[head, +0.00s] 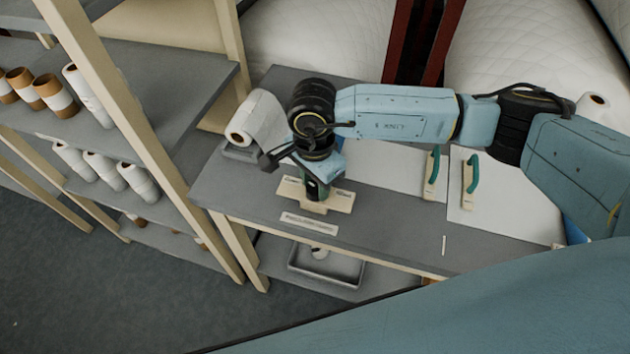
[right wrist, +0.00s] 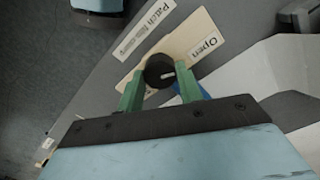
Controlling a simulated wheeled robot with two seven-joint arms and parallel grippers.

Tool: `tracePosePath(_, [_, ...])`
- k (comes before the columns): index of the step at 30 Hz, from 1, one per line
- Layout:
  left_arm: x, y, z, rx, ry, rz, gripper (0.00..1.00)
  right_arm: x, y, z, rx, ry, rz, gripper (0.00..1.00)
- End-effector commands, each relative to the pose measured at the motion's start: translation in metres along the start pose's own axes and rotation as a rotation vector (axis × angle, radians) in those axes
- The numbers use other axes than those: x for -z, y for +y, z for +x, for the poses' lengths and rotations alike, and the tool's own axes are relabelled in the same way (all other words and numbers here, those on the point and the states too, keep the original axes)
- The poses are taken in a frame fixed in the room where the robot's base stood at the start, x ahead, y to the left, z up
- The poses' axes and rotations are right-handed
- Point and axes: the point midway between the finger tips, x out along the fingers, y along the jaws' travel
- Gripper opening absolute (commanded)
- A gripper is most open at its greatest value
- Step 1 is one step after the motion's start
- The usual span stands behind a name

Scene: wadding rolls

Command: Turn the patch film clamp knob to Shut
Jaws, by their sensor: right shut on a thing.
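The black round knob (right wrist: 159,71) sits on a pale wooden plate (right wrist: 180,47). A short white mark shows on the knob, on its right side in the right wrist view. A label reading "Open" (right wrist: 206,44) lies on the plate, up and right of the knob there. A "Patch film clamp" name strip (right wrist: 145,28) lies beside the plate and also shows in the head view (head: 309,223). My right gripper (right wrist: 160,84) is shut on the knob, its green fingers on either side. My left gripper is out of view.
A white roll (head: 262,120) lies at the table's back left. A grey tray (head: 327,262) sits on the lower shelf. A rack with several rolls (head: 100,166) stands left.

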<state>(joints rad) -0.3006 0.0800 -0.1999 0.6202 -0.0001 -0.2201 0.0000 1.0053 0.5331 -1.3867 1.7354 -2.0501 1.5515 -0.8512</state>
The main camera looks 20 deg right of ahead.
Motion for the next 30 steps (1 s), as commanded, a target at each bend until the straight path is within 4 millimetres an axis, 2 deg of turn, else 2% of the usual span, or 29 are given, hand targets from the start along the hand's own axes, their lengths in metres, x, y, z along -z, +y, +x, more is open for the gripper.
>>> tracePosePath(8, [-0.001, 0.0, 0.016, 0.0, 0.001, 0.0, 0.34, 0.0, 0.0, 0.002, 0.001, -0.004, 0.191, 0.13])
tracePosePath(30, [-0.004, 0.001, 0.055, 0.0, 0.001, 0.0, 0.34, 0.001, -0.001, 0.0, 0.003, -0.021, 0.894, 0.13])
